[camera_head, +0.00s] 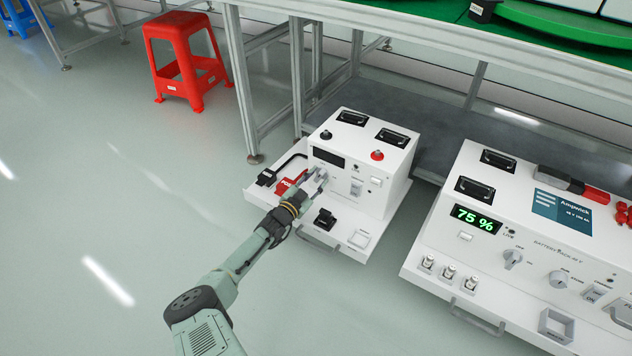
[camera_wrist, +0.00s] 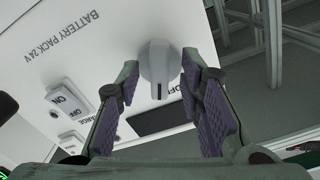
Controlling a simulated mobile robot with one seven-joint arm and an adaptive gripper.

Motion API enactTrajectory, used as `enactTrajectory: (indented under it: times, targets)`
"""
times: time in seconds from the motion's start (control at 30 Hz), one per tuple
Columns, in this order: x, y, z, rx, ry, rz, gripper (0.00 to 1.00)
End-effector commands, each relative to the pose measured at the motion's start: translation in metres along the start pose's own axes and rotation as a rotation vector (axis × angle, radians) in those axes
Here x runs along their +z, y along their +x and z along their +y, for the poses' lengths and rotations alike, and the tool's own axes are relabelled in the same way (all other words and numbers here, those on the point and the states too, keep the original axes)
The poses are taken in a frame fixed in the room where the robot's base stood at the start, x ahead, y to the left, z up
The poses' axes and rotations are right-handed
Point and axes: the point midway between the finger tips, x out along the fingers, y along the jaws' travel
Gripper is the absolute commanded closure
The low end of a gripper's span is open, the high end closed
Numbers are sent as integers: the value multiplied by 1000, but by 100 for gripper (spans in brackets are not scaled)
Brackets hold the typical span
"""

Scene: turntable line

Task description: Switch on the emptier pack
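The left battery pack (camera_head: 393,190) is a white box with a dark, blank display (camera_head: 328,157). The right battery pack (camera_head: 440,243) is larger, and its lit display (camera_head: 476,219) reads 75 % in green. My gripper (camera_head: 318,178) is at the left pack's front panel. In the wrist view my gripper (camera_wrist: 160,80) is open, with its fingers either side of a grey rotary knob (camera_wrist: 158,62). Gaps show between knob and fingers. An OFF label (camera_wrist: 162,98) is partly visible beside the knob. The arm hides part of the panel in the head view.
The left pack's pull-out base tray (camera_head: 335,238) carries a black clamp and a red item. The right pack has a rotary knob (camera_head: 513,258) and several connectors. A table frame (camera_head: 243,90) stands behind. A red stool (camera_head: 185,60) is at upper left. The floor at left is clear.

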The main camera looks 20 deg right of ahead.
Motion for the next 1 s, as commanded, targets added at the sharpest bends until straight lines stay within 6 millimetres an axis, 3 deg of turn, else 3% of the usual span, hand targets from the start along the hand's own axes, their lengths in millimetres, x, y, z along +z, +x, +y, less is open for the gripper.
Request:
enactTrajectory:
  times: [0.23, 0.73, 1.0]
  targets:
    - [0, 0, 0, 0, 1, 0, 66]
    - [0, 0, 0, 0, 0, 0, 100]
    - [0, 0, 0, 0, 1, 0, 100]
